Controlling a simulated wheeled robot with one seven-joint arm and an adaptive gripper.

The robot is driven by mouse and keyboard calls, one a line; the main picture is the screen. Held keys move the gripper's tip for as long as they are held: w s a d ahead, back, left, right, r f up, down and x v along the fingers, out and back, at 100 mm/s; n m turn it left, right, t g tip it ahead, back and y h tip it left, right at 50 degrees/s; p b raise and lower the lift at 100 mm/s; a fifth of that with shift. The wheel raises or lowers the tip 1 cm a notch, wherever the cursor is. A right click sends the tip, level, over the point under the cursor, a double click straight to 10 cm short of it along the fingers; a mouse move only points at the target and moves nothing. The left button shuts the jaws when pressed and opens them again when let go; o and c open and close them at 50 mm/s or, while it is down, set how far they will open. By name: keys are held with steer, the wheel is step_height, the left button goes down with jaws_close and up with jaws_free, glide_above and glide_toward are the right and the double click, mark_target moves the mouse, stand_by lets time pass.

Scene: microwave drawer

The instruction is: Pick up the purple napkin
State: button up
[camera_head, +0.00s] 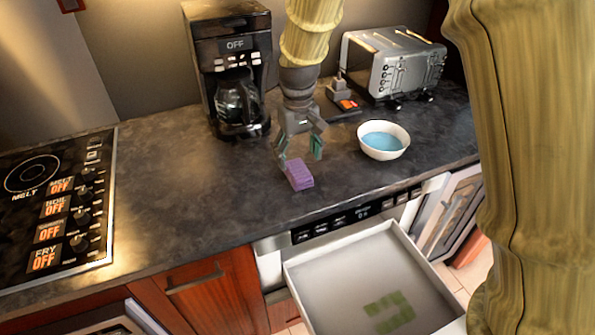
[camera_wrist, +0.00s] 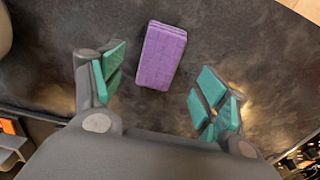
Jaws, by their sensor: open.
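The purple napkin (camera_head: 299,175) is a small folded block on the dark counter, in front of the coffee maker and left of the bowl. In the wrist view the napkin (camera_wrist: 161,55) lies at upper middle, beyond the fingertips and roughly between their lines. My gripper (camera_head: 299,148) is open and empty, just above and behind the napkin. Its teal finger pads show on both sides in the wrist view (camera_wrist: 158,88), apart from the napkin.
A white bowl with blue inside (camera_head: 384,140) stands right of the gripper. Behind are a coffee maker (camera_head: 232,65) and a toaster (camera_head: 395,65). A stove (camera_head: 55,210) is at left. An open drawer (camera_head: 365,280) juts out below the counter edge. The counter left of the napkin is clear.

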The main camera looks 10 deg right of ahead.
mark_target(298, 169)
steer(key=shift+s+f, duration=0.15)
steer(key=shift+f, duration=0.4)
steer(key=shift+f+p, duration=0.7)
steer(key=shift+f, duration=1.55)
steer(key=shift+c, duration=0.5)
steer(key=c, duration=1)
steer(key=shift+r, duration=0.2)
steer(key=shift+r+b, duration=0.3)
steer(key=shift+r, duration=0.3)
step_height(298, 169, up, 2)
steer(key=shift+b, duration=0.3)
steer(key=s+r+b, duration=0.1)
steer(key=s+b, duration=0.1)
steer(key=s, duration=1.3)
steer(key=shift+s+r+b, duration=0.25)
steer(key=shift+s+b, duration=0.15)
